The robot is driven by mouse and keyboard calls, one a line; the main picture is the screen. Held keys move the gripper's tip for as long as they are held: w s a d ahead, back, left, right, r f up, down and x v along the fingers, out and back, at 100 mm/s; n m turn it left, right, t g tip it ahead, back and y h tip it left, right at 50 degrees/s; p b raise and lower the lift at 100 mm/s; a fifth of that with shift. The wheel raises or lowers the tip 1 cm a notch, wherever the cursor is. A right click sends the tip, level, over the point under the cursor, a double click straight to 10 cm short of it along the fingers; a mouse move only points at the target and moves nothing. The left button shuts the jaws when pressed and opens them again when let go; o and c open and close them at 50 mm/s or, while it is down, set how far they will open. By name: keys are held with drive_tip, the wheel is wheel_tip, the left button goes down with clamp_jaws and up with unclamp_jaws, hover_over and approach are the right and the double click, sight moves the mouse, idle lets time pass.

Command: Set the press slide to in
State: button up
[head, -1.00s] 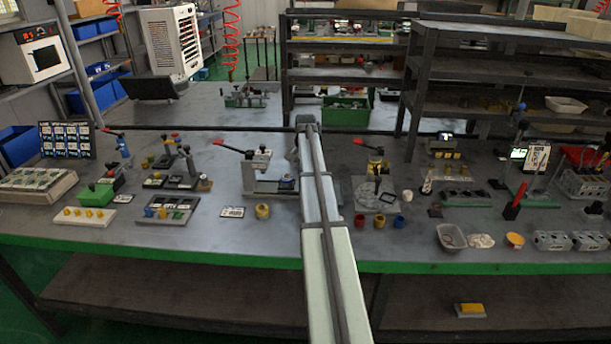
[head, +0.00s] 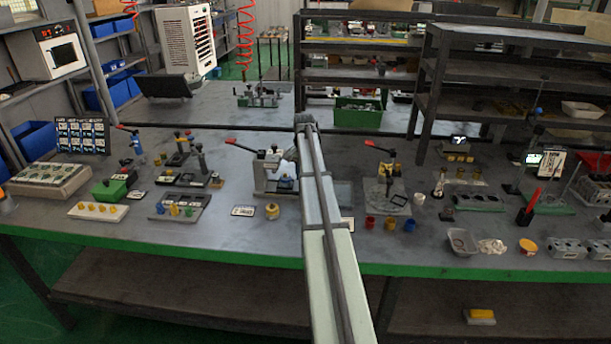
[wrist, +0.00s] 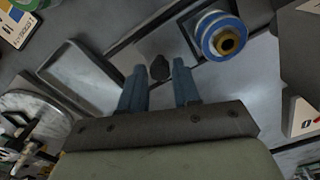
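In the wrist view my gripper (wrist: 159,66) is open, its two blue-grey fingers apart. A small dark knob (wrist: 159,69), possibly the slide's, shows between the fingertips, with gaps on both sides. A blue-and-white cylinder with a brass centre (wrist: 222,37) stands just to the right of the fingers. In the head view the press with a red lever (head: 265,170) stands left of my arm, with something blue (head: 285,184) at its base. My gripper is not clear in the head view. I cannot tell whether the slide is in or out.
A grey shallow tray (wrist: 82,78) lies left of the fingers in the wrist view. A white block with a label (wrist: 303,118) is close on the right. In the head view, a second red-levered press (head: 384,185) and several small cups stand right of my arm.

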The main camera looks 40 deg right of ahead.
drive_tip(key=shift+o, duration=1.3)
wheel_tip(320, 180, up, 14)
drive_tip(key=shift+f, duration=0.1)
wheel_tip(320, 180, down, 14)
drive_tip(key=m, duration=0.8)
drive_tip(key=shift+m, duration=0.4)
drive_tip(key=shift+c, duration=0.5)
clamp_jaws()
